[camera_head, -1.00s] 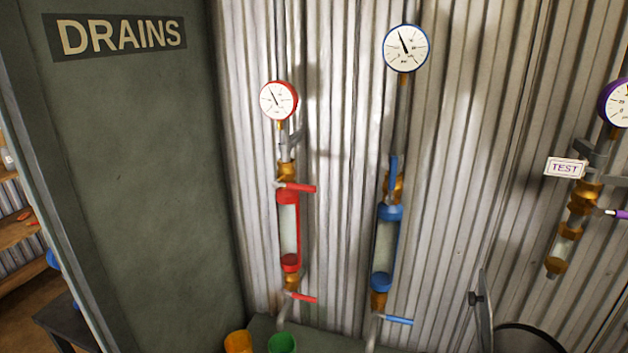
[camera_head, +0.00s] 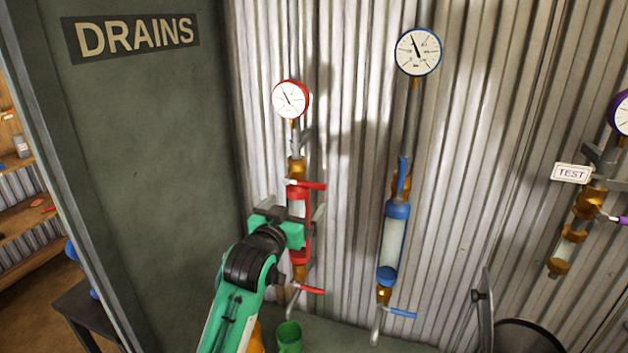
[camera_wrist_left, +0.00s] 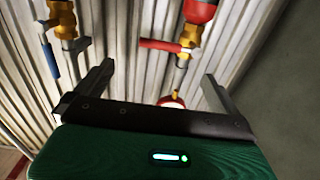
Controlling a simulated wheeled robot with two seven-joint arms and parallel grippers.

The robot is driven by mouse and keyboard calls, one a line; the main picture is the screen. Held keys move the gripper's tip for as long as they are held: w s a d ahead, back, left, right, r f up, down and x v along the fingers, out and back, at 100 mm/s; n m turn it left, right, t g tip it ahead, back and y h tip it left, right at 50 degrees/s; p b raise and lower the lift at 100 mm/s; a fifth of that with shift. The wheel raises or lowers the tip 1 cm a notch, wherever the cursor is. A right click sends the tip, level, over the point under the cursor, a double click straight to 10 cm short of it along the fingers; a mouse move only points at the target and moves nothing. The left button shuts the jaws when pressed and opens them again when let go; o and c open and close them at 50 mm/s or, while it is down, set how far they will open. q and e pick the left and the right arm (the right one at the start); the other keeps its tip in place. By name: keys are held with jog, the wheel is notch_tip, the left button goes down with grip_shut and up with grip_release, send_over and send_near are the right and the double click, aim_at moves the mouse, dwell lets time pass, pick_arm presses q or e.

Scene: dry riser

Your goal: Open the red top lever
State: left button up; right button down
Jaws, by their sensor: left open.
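The red top lever (camera_head: 312,185) sticks out level to the right from a brass valve (camera_head: 296,168) above the red-capped sight glass (camera_head: 298,193). In the left wrist view, which looks upside down, the lever (camera_wrist_left: 158,44) points left. My left gripper (camera_head: 292,207) is in front of the sight glass, just below the lever, and hides part of the glass. Its jaws (camera_wrist_left: 157,72) are open and empty, with the lever showing beyond the gap between them. I see no contact with the lever. My right gripper is not in view.
A red bottom lever (camera_head: 310,290) sits below on the same pipe, under a red-rimmed gauge (camera_head: 291,99). A blue gauge column (camera_head: 394,235) stands to the right. The green DRAINS wall (camera_head: 150,150) bounds the left. A green cup (camera_head: 289,338) stands below.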

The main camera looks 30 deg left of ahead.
aim_at(311, 186)
pick_arm(q)
jog(key=p+x, duration=0.3)
jog(key=x, duration=0.9)
jog(key=shift+w, duration=0.25)
jog(key=shift+w+a+p, duration=0.15)
jog(key=shift+w+p, duration=0.15)
jog(key=shift+w, duration=0.15)
jog(key=c, duration=1.3)
